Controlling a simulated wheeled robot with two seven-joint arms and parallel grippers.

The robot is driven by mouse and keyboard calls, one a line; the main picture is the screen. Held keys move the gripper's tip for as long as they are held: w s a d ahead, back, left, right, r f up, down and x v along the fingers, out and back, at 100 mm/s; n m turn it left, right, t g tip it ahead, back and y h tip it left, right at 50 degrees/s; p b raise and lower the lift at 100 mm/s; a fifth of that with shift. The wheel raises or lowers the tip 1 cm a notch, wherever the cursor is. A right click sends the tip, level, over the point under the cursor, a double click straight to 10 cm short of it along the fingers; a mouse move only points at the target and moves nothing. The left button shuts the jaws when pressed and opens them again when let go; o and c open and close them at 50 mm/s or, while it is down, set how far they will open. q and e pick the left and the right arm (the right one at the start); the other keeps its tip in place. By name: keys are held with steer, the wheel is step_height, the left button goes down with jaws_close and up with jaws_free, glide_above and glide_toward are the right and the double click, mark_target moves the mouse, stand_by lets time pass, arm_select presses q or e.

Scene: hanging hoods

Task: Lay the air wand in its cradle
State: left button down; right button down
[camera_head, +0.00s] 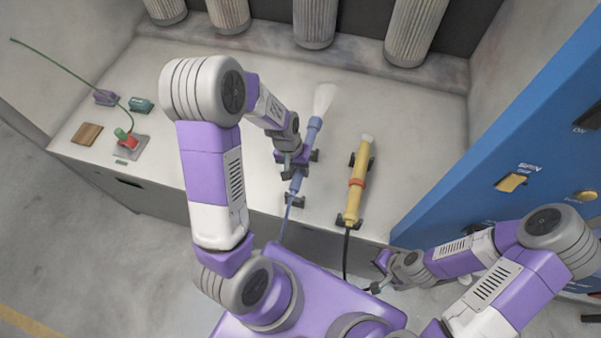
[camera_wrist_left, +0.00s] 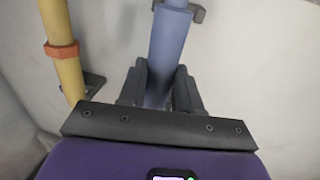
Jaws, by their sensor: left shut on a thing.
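A blue wand (camera_head: 297,181) with a pale, fan-shaped plume or tip (camera_head: 323,98) at its far end lies lengthwise over the bench. My left gripper (camera_head: 291,163) is shut on its middle; in the left wrist view the fingers stand on both sides of the blue wand (camera_wrist_left: 168,50). A dark cradle bracket (camera_head: 294,201) shows at the wand's near end, and another bracket (camera_wrist_left: 198,13) shows by its far part. The wand lines up with them, but I cannot tell whether it rests in them. My right gripper (camera_head: 376,287) is low at the right, small, its jaws unclear.
A yellow wand (camera_head: 355,190) with an orange ring lies in dark brackets to the right. A blue panel (camera_head: 510,130) stands at the right. Grey ribbed hoods (camera_head: 314,22) hang at the back. A red-and-green object (camera_head: 126,138) and small blocks sit at the left.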

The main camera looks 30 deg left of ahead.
arm_select(q)
step_height(320, 180, down, 6)
steer(key=shift+w+r+b, duration=0.1)
steer(key=shift+b, duration=0.2)
steer(key=c, duration=0.8)
jaws_free()
steer(key=r, duration=0.2)
steer(key=a+r, duration=0.1)
steer(key=r, duration=0.1)
steer(key=a+r, duration=0.1)
steer(key=r, duration=0.2)
steer(key=shift+s+a+p, duration=0.1)
steer(key=shift+s+p, duration=0.15)
steer(key=shift+p, duration=0.05)
steer(key=shift+s+f, duration=0.1)
